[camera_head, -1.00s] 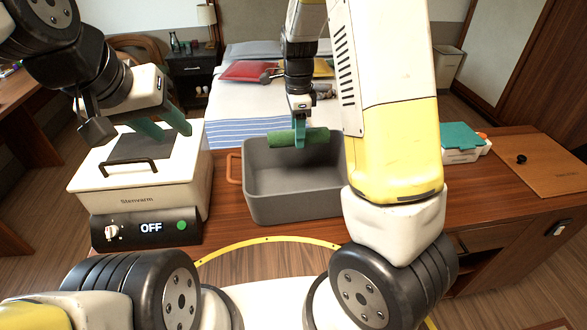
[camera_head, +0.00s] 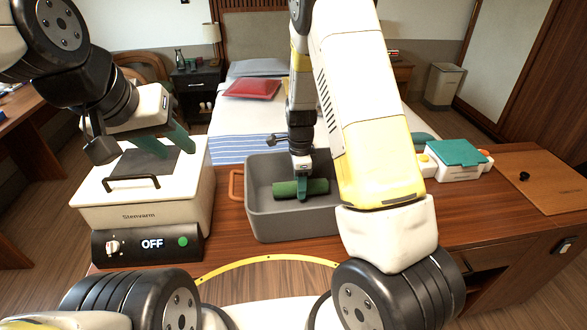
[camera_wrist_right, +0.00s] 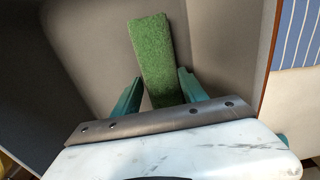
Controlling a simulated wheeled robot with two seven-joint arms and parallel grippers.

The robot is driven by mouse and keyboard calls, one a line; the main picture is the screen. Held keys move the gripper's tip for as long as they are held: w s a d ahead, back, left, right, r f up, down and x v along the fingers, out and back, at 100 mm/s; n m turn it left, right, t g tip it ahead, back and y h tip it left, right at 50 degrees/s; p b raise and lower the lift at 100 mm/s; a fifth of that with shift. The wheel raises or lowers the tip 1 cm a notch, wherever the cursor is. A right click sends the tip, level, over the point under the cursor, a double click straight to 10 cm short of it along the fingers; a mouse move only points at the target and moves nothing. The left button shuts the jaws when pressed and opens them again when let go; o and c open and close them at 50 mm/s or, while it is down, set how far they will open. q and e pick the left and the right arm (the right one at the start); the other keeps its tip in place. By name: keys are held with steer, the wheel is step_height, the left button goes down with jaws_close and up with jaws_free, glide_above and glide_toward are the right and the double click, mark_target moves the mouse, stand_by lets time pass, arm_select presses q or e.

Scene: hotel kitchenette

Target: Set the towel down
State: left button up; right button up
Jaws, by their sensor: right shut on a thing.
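The towel (camera_head: 286,190) is a rolled green cloth inside the grey bin (camera_head: 278,226). My right gripper (camera_head: 303,190) reaches down into the bin and is shut on the towel. In the right wrist view the towel (camera_wrist_right: 152,58) stands out between the teal fingers of the right gripper (camera_wrist_right: 160,95), with the bin's grey inner walls around it. I cannot tell whether the towel touches the bin floor. My left gripper (camera_head: 163,142) is above the lid of the cream warmer (camera_head: 150,205), its teal fingers apart and empty.
The warmer reads OFF and stands left of the bin, close to its orange handle (camera_head: 236,185). A white box with a teal lid (camera_head: 459,152) and a brown board (camera_head: 540,178) lie to the right. The wooden counter (camera_head: 475,205) has free room there. A bed stands behind.

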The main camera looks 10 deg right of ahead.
steer(key=shift+f, duration=0.2)
steer(key=o, duration=1.4)
step_height(320, 180, up, 12)
steer(key=s+d+r+n+t+y, duration=0.25)
steer(key=s+r+n, duration=0.6)
steer(key=r, duration=0.45)
steer(key=s+r+n+t, duration=0.2)
steer(key=s+r+n, duration=0.1)
steer(key=s+n, duration=0.2)
steer(key=s+r+n+t, duration=0.1)
steer(key=s+r+n, duration=0.2)
steer(key=s+n, duration=0.2)
steer(key=shift+s+d+r+t, duration=0.35)
steer(key=shift+s+d+r, duration=0.05)
steer(key=shift+s, duration=1.5)
